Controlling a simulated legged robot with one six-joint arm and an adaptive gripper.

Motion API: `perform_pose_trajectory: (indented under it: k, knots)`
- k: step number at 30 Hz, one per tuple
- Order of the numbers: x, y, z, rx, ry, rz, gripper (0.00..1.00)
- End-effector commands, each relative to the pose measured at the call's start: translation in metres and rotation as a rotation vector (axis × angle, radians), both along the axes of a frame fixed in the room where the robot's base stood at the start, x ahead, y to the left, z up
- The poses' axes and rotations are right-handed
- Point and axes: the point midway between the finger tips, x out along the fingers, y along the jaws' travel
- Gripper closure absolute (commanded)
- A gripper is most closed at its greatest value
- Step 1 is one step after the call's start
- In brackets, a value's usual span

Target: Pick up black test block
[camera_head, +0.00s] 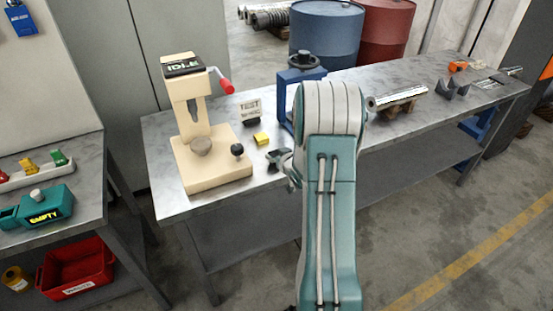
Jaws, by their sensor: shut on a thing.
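My gripper (276,157) is low over the near part of the grey workbench, right of the beige press and close to the front edge. It is small and dark here, partly hidden by my arm. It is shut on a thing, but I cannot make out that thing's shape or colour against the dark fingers. A small black block (252,122) appears to lie in front of the sign marked TEST (250,107). A yellow block (261,139) lies nearer, just behind and left of my gripper.
The beige press (212,171) with a red-handled lever stands left on the workbench (180,208). A blue frame with a handwheel (290,91) stands behind my arm. A metal cylinder (397,98) lies to the right. A second bench (88,209) is at left.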

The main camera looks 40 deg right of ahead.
Motion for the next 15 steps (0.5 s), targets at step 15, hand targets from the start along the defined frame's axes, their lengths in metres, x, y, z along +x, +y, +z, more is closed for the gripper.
perform_pose_trajectory:
  k: [15]
  knots:
    - [-0.087,-0.039,0.094,-0.005,-0.004,-0.006,0.97]
